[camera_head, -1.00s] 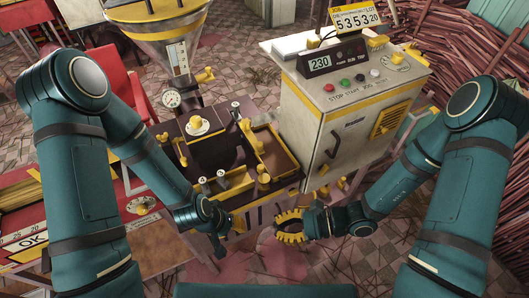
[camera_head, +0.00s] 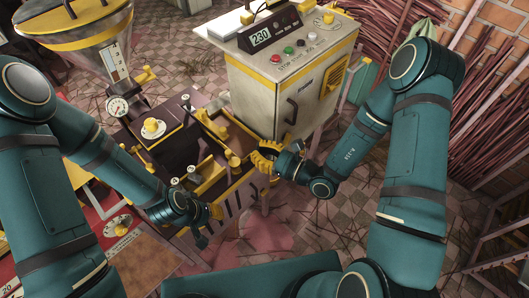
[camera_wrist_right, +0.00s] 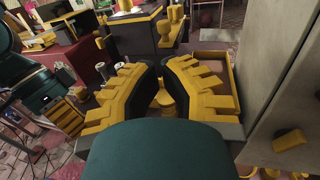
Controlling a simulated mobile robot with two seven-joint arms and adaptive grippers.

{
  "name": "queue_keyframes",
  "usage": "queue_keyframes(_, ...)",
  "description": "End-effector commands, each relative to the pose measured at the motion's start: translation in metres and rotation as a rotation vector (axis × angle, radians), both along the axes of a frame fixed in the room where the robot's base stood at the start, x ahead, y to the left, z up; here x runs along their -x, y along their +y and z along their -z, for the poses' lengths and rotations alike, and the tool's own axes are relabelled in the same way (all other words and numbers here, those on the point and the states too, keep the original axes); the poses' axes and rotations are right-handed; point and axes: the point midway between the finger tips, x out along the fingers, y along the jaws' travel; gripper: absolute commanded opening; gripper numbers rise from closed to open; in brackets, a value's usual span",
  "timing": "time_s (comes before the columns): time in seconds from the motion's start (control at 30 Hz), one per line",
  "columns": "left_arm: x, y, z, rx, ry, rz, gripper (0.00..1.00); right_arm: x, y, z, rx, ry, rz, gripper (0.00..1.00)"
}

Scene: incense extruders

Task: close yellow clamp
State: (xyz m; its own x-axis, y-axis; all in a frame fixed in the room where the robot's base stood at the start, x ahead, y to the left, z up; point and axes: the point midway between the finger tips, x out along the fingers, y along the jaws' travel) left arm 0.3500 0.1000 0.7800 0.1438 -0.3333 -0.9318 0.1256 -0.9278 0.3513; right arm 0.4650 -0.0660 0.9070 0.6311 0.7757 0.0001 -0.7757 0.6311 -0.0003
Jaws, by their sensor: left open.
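Yellow clamp-like parts (camera_head: 213,122) sit along the brown tray on the extruder bench in the head view; I cannot tell which one is the clamp. My right gripper (camera_head: 265,157), with yellow ribbed fingers, is at the tray's right front corner, below the control cabinet. In the right wrist view its black pads (camera_wrist_right: 160,72) lean towards each other with a narrow gap. A yellow knob-like part (camera_wrist_right: 166,99) shows between them; contact is unclear. My left gripper (camera_head: 212,212) is open at the bench's front left, its fingers partly hidden by its own wrist.
A hopper with a gauge (camera_head: 117,107) rises at the bench's left back. Small knobbed posts (camera_head: 147,169) stand near my left arm. Bundled sticks (camera_head: 490,115) line the right side.

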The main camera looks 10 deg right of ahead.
Motion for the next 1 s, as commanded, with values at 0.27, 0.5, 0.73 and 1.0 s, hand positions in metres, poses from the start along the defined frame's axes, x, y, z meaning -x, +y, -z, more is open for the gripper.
queue_keyframes(0.27, 0.001, 0.000, 0.004, 0.000, 0.003, 0.002, 0.35, -0.034, 0.044, 0.000, -0.001, -0.002, -0.004, 0.00)
queue_keyframes(0.5, 0.002, 0.000, 0.006, 0.001, 0.005, 0.003, 0.35, -0.054, 0.068, 0.000, 0.000, -0.001, -0.002, 0.00)
queue_keyframes(0.73, 0.002, 0.000, 0.007, 0.002, 0.006, 0.004, 0.35, -0.060, 0.075, 0.000, -0.001, 0.001, -0.001, 0.00)
queue_keyframes(1.0, 0.002, 0.000, 0.006, 0.002, 0.006, 0.004, 0.35, -0.061, 0.075, -0.001, -0.001, 0.000, -0.001, 0.00)
